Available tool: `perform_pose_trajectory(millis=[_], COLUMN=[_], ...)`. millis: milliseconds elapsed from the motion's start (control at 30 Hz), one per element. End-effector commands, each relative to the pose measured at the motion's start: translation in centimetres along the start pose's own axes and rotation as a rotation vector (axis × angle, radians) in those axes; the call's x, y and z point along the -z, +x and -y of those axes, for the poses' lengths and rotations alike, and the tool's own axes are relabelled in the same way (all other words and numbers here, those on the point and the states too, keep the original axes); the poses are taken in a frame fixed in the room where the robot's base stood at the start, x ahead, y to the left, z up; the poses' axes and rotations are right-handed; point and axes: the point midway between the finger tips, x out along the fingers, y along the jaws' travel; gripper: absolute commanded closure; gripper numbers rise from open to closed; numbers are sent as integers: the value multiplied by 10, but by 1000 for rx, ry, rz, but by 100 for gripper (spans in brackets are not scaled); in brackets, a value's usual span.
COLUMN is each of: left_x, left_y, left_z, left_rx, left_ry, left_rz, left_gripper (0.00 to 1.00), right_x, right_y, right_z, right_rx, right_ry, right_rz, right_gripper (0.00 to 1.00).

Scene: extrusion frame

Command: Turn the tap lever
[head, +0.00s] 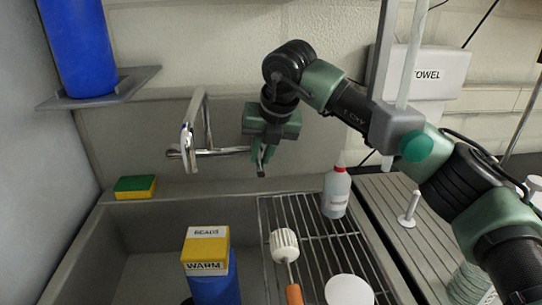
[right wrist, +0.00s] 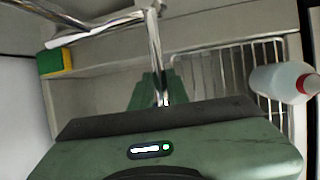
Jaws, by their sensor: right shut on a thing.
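The chrome tap (head: 190,130) stands against the back wall above the sink. Its thin lever (head: 226,152) runs right from the tap body to my right gripper (head: 261,158). The gripper is shut on the lever's end, with its fingers pointing down in the head view. In the right wrist view the lever (right wrist: 155,45) runs down between the green fingers (right wrist: 154,92), and the tap's spout (right wrist: 95,30) lies at upper left. The fingers hide the lever's tip. My left gripper is not in view.
A yellow-green sponge (head: 135,187) lies on the sink's back ledge. A yellow box (head: 206,249) sits over a blue container (head: 215,287) in the sink. A white bottle (head: 336,190), a brush (head: 285,248) and a white round thing (head: 349,290) are at the wire rack (head: 310,230).

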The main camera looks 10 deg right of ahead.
Motion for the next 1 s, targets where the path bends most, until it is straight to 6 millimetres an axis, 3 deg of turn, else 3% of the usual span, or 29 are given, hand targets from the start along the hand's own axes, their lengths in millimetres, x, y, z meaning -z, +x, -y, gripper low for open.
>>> perform_pose_trajectory(millis=[533, 567, 633, 1000], left_x=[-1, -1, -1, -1], left_y=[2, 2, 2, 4], left_z=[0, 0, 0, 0], left_rx=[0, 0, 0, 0], left_ry=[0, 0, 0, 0], left_rz=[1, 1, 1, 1], left_gripper=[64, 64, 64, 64], right_x=[-1, -1, -1, 0], right_y=[-1, -1, -1, -4], right_z=[-4, -4, -4, -3], right_rx=[8, 8, 8, 10], right_ry=[27, 27, 27, 25], right_rz=[10, 10, 9, 7], right_gripper=[100, 79, 62, 62])
